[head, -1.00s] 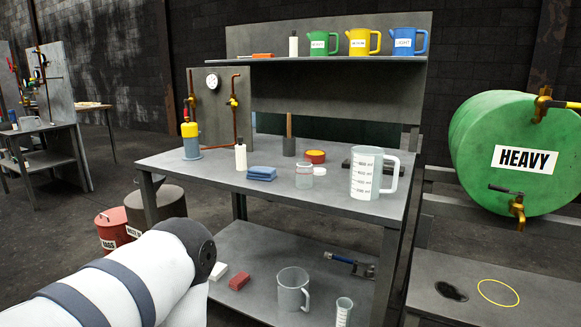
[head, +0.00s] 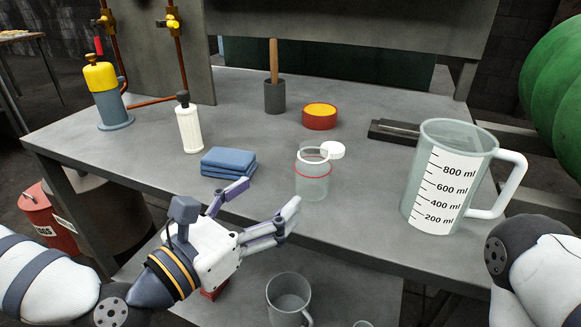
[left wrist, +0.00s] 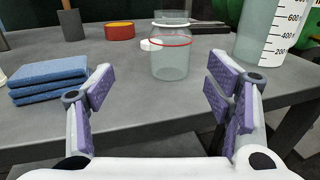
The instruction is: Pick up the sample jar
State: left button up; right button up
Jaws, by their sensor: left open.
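The sample jar (head: 312,175) is a clear, see-through jar with a red ring near its top and a white cap or lid piece at its upper right. It stands upright near the front edge of the grey workbench. It also shows in the left wrist view (left wrist: 170,58), ahead of and between the fingers. My left gripper (head: 266,205) is open and empty, in front of the bench edge, left of and nearer than the jar. Its purple-padded fingers show in the left wrist view (left wrist: 169,92), apart from the jar. My right gripper is out of view.
Folded blue cloths (head: 228,161) lie left of the jar. A large measuring jug (head: 447,180) stands to its right. A red and yellow tin (head: 320,116), a pot with a wooden handle (head: 275,96) and a white bottle (head: 189,128) stand behind. A mug (head: 289,297) is on the lower shelf.

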aim_at(303, 176)
pick_arm(q)
jog(key=x, duration=0.3)
jog(key=b+x, duration=0.1)
jog(key=x, duration=0.3)
jog(key=d+x, duration=0.1)
jog(key=x, duration=0.3)
jog(key=shift+s+d+r, duration=0.1)
jog(key=shift+s+d, duration=0.1)
jog(key=shift+s, duration=0.1)
jog(key=c, duration=1.3)
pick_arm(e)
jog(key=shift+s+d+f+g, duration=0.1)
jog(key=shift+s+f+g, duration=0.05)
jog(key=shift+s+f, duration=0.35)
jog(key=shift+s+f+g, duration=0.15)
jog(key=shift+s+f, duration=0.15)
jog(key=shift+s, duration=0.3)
